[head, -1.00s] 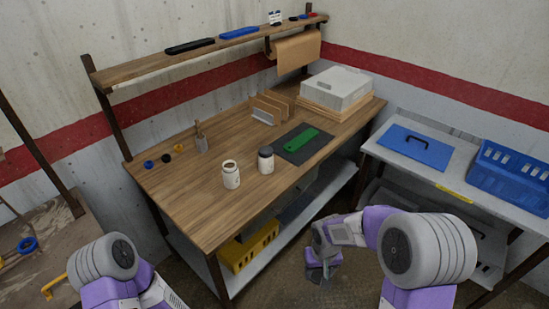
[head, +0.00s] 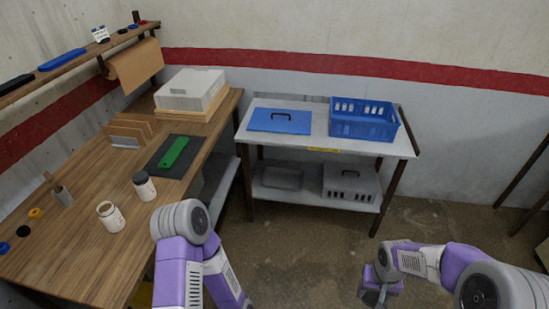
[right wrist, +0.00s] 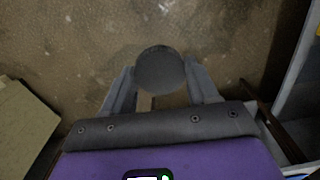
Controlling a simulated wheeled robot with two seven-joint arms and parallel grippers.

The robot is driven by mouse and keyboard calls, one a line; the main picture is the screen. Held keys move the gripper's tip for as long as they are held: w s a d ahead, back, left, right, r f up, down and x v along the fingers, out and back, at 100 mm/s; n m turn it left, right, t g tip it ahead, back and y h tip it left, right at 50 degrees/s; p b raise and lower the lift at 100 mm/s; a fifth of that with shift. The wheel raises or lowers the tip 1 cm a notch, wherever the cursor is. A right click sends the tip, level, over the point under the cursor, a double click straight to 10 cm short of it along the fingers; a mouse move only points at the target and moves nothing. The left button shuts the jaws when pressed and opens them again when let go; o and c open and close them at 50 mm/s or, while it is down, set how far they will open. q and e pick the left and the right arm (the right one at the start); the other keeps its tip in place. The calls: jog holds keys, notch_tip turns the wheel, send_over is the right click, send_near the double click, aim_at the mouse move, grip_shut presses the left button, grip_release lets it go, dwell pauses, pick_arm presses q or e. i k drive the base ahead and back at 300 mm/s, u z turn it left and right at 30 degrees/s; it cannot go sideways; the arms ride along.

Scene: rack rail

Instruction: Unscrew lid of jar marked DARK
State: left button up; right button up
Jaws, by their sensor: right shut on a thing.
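Two jars stand upright on the wooden workbench. The nearer jar (head: 111,218) is pale and its top looks open, with no lid on it. The other jar (head: 146,189) has a dark lid on. The label writing is too small to read. My right gripper (head: 374,294) hangs low over the floor at the lower right of the head view, well away from the bench. In the right wrist view, its fingers are shut on a round dark grey disc (right wrist: 160,69) that looks like a jar lid. My left arm shows at the bottom, but its gripper is not visible.
A dark mat (head: 160,168) with a green tool (head: 174,152) lies behind the jars. A grey case (head: 190,89) is at the bench's far end. A metal side table (head: 310,136) holds a blue lidded panel (head: 281,120) and blue crate (head: 363,121). The floor between is clear.

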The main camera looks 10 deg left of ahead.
aim_at(109, 214)
jog(key=z, duration=0.35)
jog(key=i, duration=1.8)
jog(key=u, duration=3.7)
